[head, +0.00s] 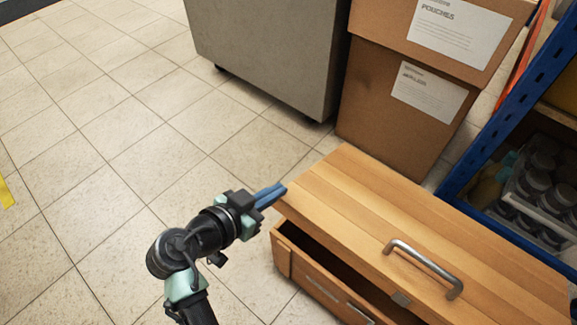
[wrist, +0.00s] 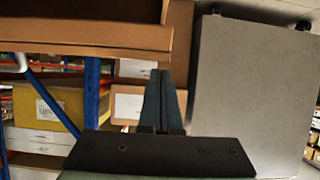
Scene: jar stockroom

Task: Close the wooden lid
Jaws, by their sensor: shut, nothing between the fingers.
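The wooden lid (head: 352,205) is a planked light-wood top with a metal bar handle (head: 424,268). It lies over a wooden chest (head: 318,285) at the lower right of the head view. A dark gap shows between the lid's front edge and the chest, so the lid stands slightly raised. My gripper (head: 283,189) is at the lid's left end, its blue fingers together and empty. I cannot tell whether the fingertips touch the lid. In the wrist view the gripper (wrist: 160,78) points up the picture, with a wooden edge (wrist: 85,36) above it.
Two stacked cardboard boxes (head: 400,130) stand behind the chest. A grey cabinet (head: 265,50) is left of them. A blue shelf rack (head: 500,120) with jars is at the right. The tiled floor (head: 90,130) at the left is clear.

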